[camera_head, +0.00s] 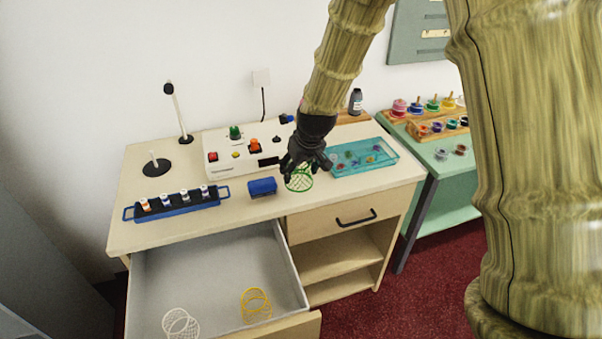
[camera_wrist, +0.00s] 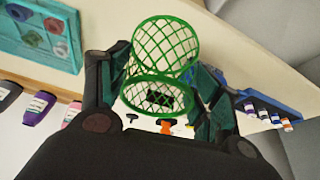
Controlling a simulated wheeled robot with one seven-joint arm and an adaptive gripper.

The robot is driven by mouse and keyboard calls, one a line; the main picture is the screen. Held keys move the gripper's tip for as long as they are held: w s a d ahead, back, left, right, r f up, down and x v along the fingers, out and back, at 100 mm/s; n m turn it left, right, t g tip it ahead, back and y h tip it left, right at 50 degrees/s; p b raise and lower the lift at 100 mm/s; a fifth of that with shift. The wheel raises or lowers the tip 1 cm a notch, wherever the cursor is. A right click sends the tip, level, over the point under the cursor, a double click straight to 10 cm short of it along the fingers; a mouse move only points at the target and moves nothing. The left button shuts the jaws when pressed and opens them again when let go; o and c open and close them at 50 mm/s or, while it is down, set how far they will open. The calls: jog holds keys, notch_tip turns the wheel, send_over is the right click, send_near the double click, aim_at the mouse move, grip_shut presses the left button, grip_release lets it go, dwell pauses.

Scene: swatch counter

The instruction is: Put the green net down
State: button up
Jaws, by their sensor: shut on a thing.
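The green net (camera_head: 299,178) is a small round mesh basket. My gripper (camera_head: 304,165) is shut on it above the counter (camera_head: 240,207), between the blue block and the teal tray. In the wrist view the green net (camera_wrist: 163,60) sits between the two dark fingers (camera_wrist: 160,85), with its open ring facing the camera. I cannot tell whether the net touches the counter top.
A teal tray (camera_head: 372,168) of small items lies to the right and a blue block (camera_head: 262,187) to the left. A blue rack (camera_head: 178,209) of vials and a white control box (camera_head: 232,166) stand nearby. The open drawer (camera_head: 215,290) holds a white net (camera_head: 181,324) and a yellow net (camera_head: 255,305).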

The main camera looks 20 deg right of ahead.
jog(key=shift+m, duration=0.5)
jog(key=w+r+p, duration=0.1)
jog(key=p, duration=0.1)
jog(key=w+d+r+p, duration=0.1)
jog(key=p, duration=0.1)
jog(key=w+r+p, duration=0.1)
jog(key=r+p, duration=0.1)
jog(key=shift+w+d, duration=0.2)
jog(key=shift+d, duration=0.2)
jog(key=shift+m+h, duration=0.3)
jog(key=shift+s+d+f+p+x, duration=0.2)
jog(key=shift+s+p+x, duration=0.1)
jog(key=shift+p+x, duration=1)
jog(key=shift+s+d+f+p+x, duration=0.15)
jog(key=shift+s+p+x, duration=0.4)
jog(key=shift+x, duration=1.25)
jog(key=shift+s+d+f+p+x, duration=0.1)
jog(key=shift+d+p+x, duration=0.1)
jog(key=shift+p+x, duration=1.2)
jog(key=shift+f, duration=0.1)
jog(key=shift+f, duration=0.15)
jog(key=o, duration=0.7)
jog(key=shift+r, duration=0.2)
jog(key=shift+b+v, duration=2.65)
jog(key=shift+v, duration=3.3)
